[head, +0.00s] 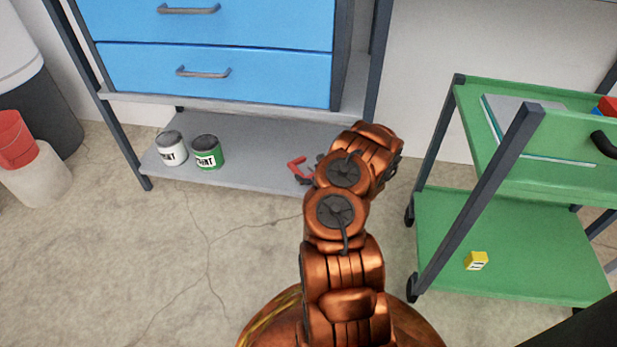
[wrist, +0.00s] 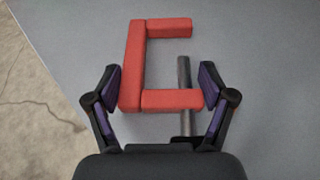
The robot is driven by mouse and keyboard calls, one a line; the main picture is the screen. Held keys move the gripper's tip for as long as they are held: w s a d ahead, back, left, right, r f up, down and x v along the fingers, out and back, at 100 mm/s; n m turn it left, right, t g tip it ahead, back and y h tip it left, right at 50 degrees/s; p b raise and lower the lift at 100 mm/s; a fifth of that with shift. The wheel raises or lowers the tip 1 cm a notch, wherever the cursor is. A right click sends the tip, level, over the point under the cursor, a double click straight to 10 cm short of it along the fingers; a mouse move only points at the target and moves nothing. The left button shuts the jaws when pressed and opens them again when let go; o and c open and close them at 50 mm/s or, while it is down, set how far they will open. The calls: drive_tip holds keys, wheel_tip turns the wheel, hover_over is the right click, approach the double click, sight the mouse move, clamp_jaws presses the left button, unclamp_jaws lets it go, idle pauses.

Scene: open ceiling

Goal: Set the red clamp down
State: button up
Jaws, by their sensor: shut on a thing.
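The red clamp (wrist: 133,68) is a C-shaped red frame with a grey screw bar, seen close in the wrist view. My gripper (wrist: 164,85) has its two dark fingers on either side of the clamp's lower part, shut on it. The clamp is over the grey lower shelf (wrist: 265,60); I cannot tell whether it touches the surface. In the head view the clamp (head: 296,168) shows small at the left of my arm, above the right part of the grey shelf (head: 250,150). My arm hides most of my gripper there.
A white paint can (head: 171,149) and a green paint can (head: 207,153) stand on the shelf's left part. Blue drawers (head: 215,75) are above the shelf. A green cart (head: 510,230) stands at the right. The shelf between the green can and the clamp is clear.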

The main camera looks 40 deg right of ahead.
drive_tip(key=shift+f, duration=0.1)
drive_tip(key=shift+f, duration=0.15)
drive_tip(key=o, duration=1.3)
